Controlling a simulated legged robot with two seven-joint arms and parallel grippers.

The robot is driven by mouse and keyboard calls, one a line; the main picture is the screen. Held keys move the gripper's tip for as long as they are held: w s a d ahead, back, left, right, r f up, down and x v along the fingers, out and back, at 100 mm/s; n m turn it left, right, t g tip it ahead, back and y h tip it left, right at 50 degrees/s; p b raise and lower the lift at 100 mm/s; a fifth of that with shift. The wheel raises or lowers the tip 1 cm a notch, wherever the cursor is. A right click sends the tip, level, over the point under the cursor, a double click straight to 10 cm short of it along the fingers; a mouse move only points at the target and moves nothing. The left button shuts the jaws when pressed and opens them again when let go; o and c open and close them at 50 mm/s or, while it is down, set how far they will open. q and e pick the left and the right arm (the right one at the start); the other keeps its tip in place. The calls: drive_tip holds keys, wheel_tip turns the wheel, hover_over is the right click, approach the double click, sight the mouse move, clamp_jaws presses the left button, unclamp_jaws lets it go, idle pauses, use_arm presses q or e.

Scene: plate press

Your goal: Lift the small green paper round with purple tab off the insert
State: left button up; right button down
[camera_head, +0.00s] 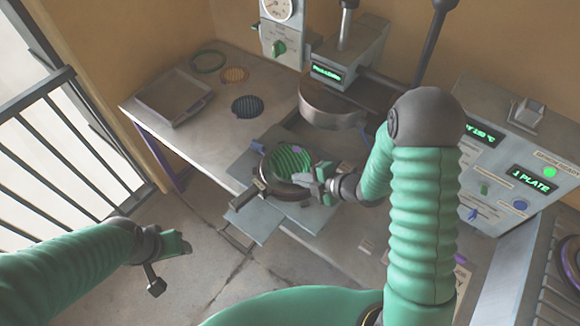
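The green striped paper round (284,161) lies in the dark round insert (292,194) on the metal slide below the press. A small purple patch, seemingly its tab (297,150), shows near its upper right edge. My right gripper (308,180) reaches in from the right, low over the right side of the round and the insert's rim. It hides part of both. I cannot tell whether its fingers touch the paper or how wide they stand. My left gripper (183,243) hangs over the floor at lower left, away from the insert, and appears empty; its finger gap is unclear.
The press head (332,104) stands just behind the insert. A grey tray (173,96) and green, orange and dark rounds (247,106) lie on the left of the table. Control boxes stand at right.

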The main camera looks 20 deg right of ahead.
drive_tip(key=shift+s+d+f, duration=0.1)
drive_tip(key=shift+s+f, duration=0.05)
idle(0.4)
drive_tip(key=shift+r, duration=0.2)
wheel_tip(320, 180, up, 3)
drive_tip(key=s+a+r+p, duration=0.1)
drive_tip(key=s+a+p, duration=0.9)
drive_tip(key=p, duration=0.3)
drive_tip(key=shift+s+a+r+p, duration=0.3)
drive_tip(key=shift+s+a, duration=0.05)
drive_tip(key=shift+s, duration=0.45)
